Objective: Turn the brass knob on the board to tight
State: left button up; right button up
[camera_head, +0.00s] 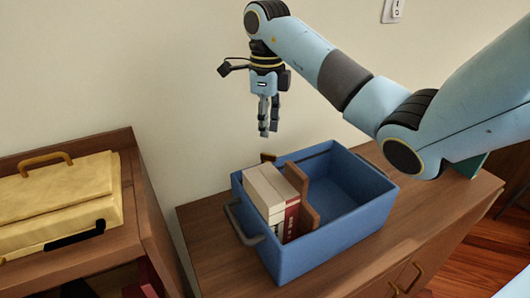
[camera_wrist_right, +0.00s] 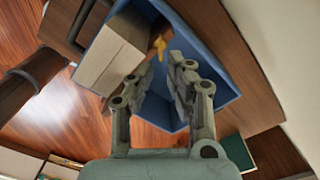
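A small brass-coloured piece (camera_wrist_right: 159,45) shows at the books' end, just beyond my fingertips in the right wrist view. It may be the knob, but it is too small to be sure. In the head view I cannot make out a brass knob. A brown wooden board (camera_head: 306,203) stands in the blue crate (camera_head: 335,238) against the cream books (camera_head: 268,188). My right gripper (camera_head: 268,131) points down above the crate's back left part, apart from everything. In the right wrist view its fingers (camera_wrist_right: 162,66) are apart with nothing between them. My left gripper is not in view.
The crate stands on a wooden cabinet (camera_head: 207,222) and its right part is empty. A grey handle (camera_head: 241,224) sticks out at its left. A yellow case (camera_head: 60,203) lies on the left shelf unit. A teal object (camera_head: 470,165) is behind my right arm.

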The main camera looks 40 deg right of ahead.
aim_at(266, 154)
notch_tip(266, 154, down, 6)
jog(key=shift+p, duration=0.65)
jog(key=shift+d+f, duration=0.1)
jog(key=shift+f, duration=0.6)
grip_shut()
